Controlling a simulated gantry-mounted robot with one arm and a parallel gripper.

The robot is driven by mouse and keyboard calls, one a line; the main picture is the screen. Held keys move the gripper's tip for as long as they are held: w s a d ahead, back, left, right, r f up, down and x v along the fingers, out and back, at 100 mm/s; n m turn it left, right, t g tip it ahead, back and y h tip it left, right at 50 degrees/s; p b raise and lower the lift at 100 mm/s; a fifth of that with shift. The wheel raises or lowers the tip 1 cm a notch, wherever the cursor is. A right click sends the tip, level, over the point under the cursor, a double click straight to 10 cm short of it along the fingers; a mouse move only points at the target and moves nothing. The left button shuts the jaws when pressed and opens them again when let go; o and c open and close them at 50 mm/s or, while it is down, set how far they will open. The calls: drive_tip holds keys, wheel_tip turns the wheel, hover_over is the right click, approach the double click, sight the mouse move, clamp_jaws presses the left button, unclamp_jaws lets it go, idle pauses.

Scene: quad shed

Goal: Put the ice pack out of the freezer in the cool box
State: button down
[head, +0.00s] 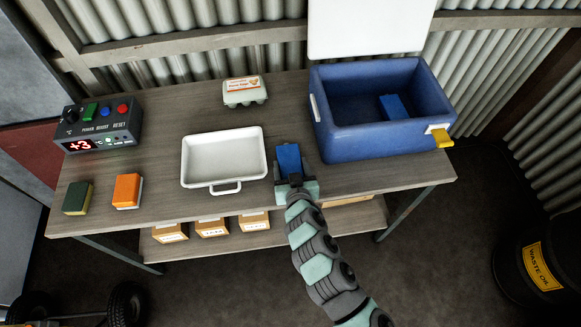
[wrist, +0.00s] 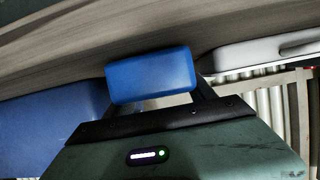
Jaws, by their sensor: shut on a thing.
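My gripper (head: 289,178) is shut on a blue ice pack (head: 288,158), between the white tray and the cool box, near the front of the bench. In the wrist view the ice pack (wrist: 150,77) sits between the two fingers. The blue cool box (head: 370,141) stands at the right of the bench with its white lid (head: 365,25) raised. A second blue block (head: 393,107), like an ice pack, lies inside it at the right. I cannot tell whether the held pack touches the bench. No freezer is recognisable in view.
A white tray (head: 223,185) is left of my gripper. An egg carton (head: 244,92) stands behind it. A control box (head: 98,129) reading +3, a green-and-yellow block (head: 78,198) and an orange block (head: 127,191) are at the left. Several cartons (head: 212,228) sit on the lower shelf.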

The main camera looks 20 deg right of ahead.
drive_tip(key=shift+w, duration=0.1)
drive_tip(key=shift+f, duration=0.1)
drive_tip(key=shift+c, duration=1.6)
unclamp_jaws()
